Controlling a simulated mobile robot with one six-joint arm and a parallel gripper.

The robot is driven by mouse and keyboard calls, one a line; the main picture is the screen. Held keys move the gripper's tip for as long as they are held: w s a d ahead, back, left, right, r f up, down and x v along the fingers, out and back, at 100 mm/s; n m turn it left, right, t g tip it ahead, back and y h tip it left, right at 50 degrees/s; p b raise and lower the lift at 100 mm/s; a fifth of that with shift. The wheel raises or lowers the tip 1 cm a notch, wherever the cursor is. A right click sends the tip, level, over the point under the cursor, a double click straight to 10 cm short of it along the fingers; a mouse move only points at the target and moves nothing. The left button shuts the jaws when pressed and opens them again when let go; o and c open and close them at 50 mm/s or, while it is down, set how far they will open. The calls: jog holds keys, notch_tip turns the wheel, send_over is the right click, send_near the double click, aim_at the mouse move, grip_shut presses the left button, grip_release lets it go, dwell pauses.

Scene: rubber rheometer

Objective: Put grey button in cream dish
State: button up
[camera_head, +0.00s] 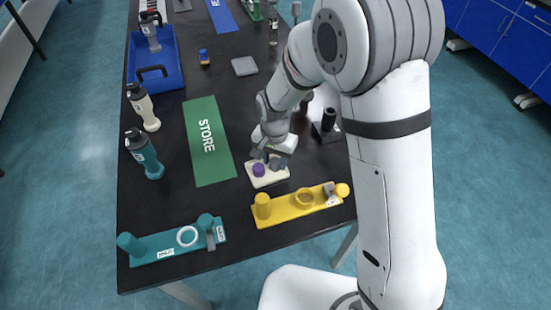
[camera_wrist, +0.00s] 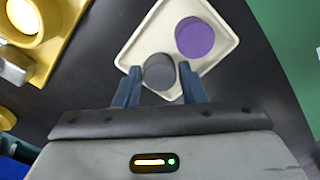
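The cream dish (camera_head: 268,181) is a small shallow tray on the black table, below my gripper. A purple button (camera_head: 258,170) stands in it; it also shows in the wrist view (camera_wrist: 195,37). The grey button (camera_wrist: 159,72) is at the dish's near edge in the wrist view, between my fingertips. It looks to be within the dish, but its base is partly hidden. My gripper (camera_wrist: 159,80) is open, with a finger at each side of the grey button and narrow gaps visible.
A yellow fixture (camera_head: 285,206) lies just in front of the dish. A green STORE mat (camera_head: 207,160) lies to its left, a teal fixture (camera_head: 165,245) at front left. Bottles and a blue tray (camera_head: 160,72) line the left edge. A black stand (camera_head: 327,128) is behind right.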

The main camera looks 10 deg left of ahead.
aim_at(275, 162)
jog(key=shift+o, duration=1.3)
jog(key=shift+r, duration=0.1)
notch_tip(275, 162, up, 12)
jog(key=s+d+r+t, duration=0.15)
jog(key=d+r, duration=0.25)
jog(key=d, duration=0.4)
jog(key=s+d+r, duration=0.2)
jog(key=d+r, duration=0.1)
jog(key=d, duration=0.5)
jog(key=s+d+r+n+t, duration=0.1)
jog(key=s+d+n, duration=0.1)
jog(key=s+d, duration=0.8)
jog(key=shift+d+r, duration=0.35)
jog(key=shift+d, duration=0.3)
jog(key=shift+s, duration=0.1)
jog(key=shift+c, duration=0.2)
